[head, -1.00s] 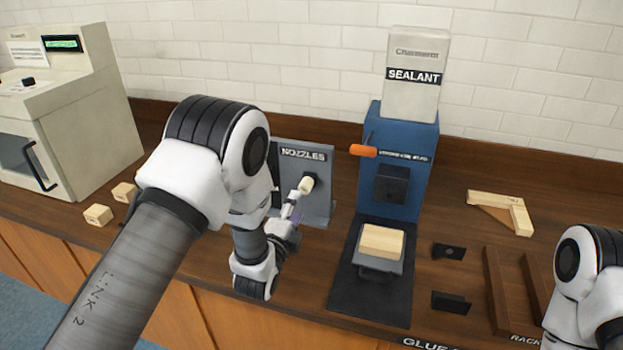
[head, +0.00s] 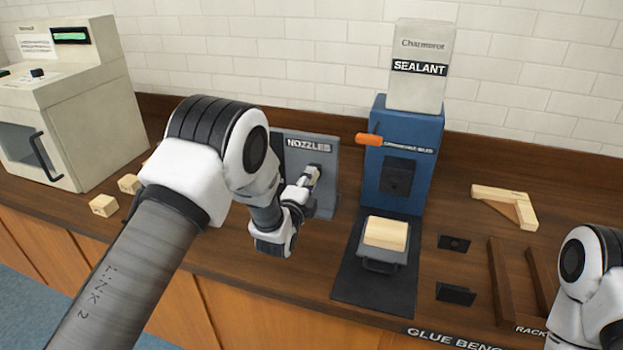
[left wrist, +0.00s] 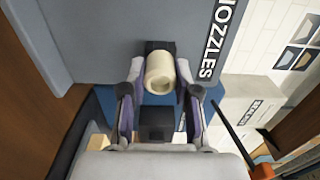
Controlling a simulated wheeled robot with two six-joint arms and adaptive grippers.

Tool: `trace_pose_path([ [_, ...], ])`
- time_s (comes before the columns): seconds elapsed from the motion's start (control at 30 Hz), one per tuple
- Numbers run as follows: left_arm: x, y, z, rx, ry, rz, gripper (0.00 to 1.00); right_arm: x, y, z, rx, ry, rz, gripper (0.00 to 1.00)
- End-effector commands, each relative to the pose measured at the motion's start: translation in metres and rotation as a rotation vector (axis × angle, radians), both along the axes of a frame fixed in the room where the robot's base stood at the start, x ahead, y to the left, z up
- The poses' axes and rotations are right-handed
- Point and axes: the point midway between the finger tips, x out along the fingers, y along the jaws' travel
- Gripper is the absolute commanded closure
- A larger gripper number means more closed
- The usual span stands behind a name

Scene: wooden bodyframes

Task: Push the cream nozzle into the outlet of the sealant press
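The cream nozzle (left wrist: 160,72) sits at a dark holder on the grey NOZZLES board (left wrist: 110,35), its round open end facing the left wrist camera. My left gripper (left wrist: 160,80) has one finger on each side of the nozzle, with only narrow gaps; firm contact is not visible. In the head view the left gripper (head: 309,178) is at the board and mostly covers the nozzle. The blue sealant press (head: 407,140) stands to the right, with a dark block (head: 397,178) on its front; the outlet opening is not clear. My right gripper is out of view.
A wooden block (head: 386,232) lies on the press's tray. The white SEALANT box (head: 420,65) tops the press, and an orange-handled lever (head: 369,139) sticks out left. Dark brackets (head: 455,293) and rack rails (head: 502,280) lie right. A beige machine (head: 60,105) stands left.

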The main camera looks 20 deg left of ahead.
Motion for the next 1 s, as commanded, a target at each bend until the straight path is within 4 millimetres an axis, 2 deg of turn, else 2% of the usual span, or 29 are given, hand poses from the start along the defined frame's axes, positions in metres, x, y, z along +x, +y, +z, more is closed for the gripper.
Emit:
trace_pose_path([
  [1.0,-0.013,0.0,-0.001,0.0,0.002,0.0,1.0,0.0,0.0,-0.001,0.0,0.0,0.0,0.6],
])
